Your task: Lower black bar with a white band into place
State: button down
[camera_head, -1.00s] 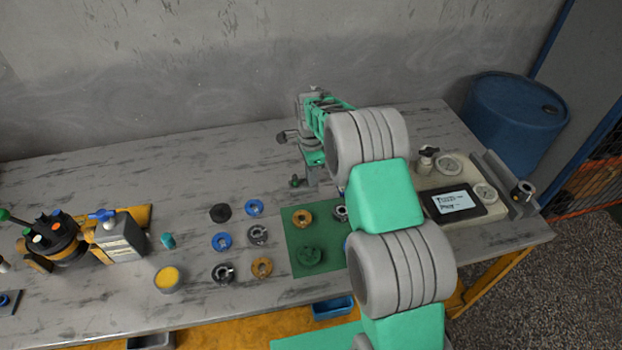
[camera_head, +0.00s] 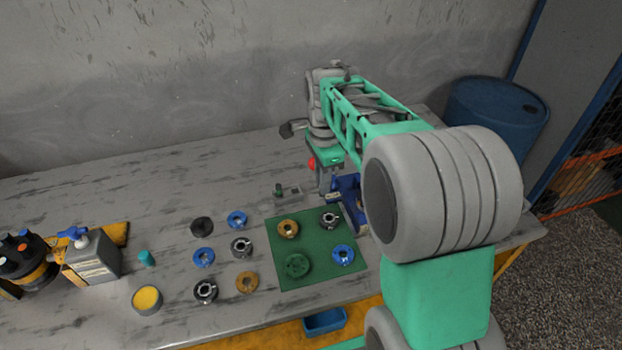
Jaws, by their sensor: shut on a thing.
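My gripper (camera_head: 324,184) points down over the back middle of the table, behind the green mat (camera_head: 283,273). It is shut, with its fingers beside a blue fixture (camera_head: 347,188). A small dark piece with a pale patch (camera_head: 333,196) shows at the fingertips; it looks like the black bar with a white band, but it is too small to be sure. I cannot tell whether it touches the fixture. My arm hides the fixture's right side.
Several ring parts lie on the mat and to its left, such as a blue ring (camera_head: 343,254). A grey jug (camera_head: 92,257) and yellow-filled cup (camera_head: 147,300) are at left. The back left is clear.

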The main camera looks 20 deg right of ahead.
jog(key=shift+s+d+r, duration=0.1)
jog(key=shift+s, duration=0.15)
jog(key=shift+r+p, duration=1.45)
jog(key=shift+r, duration=0.3)
